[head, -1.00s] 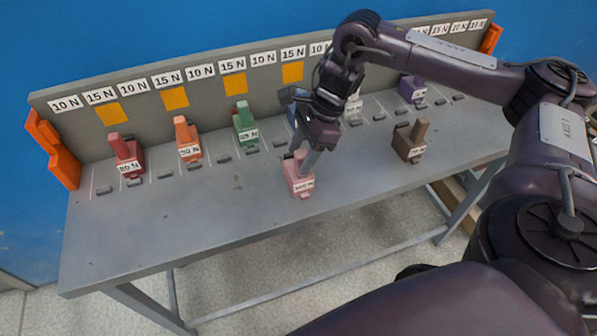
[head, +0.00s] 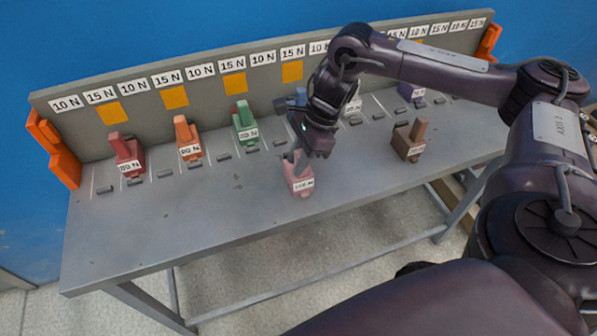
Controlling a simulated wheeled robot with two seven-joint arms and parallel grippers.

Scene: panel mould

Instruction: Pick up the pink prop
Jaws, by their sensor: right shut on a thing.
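The pink prop (head: 299,184) stands on the front part of the grey table, left of the brown prop, with a white label on its front. My right gripper (head: 301,163) reaches down from above and is shut on the upper part of the pink prop, which it largely hides. The prop looks upright; I cannot tell whether its base touches the table. My left gripper is not in view.
A brown prop (head: 409,142) stands to the right. Red (head: 128,157), orange (head: 188,140) and green (head: 245,124) props stand along the back panel (head: 207,87). A blue prop (head: 281,105) is partly hidden behind my gripper. The table's front left (head: 150,240) is clear.

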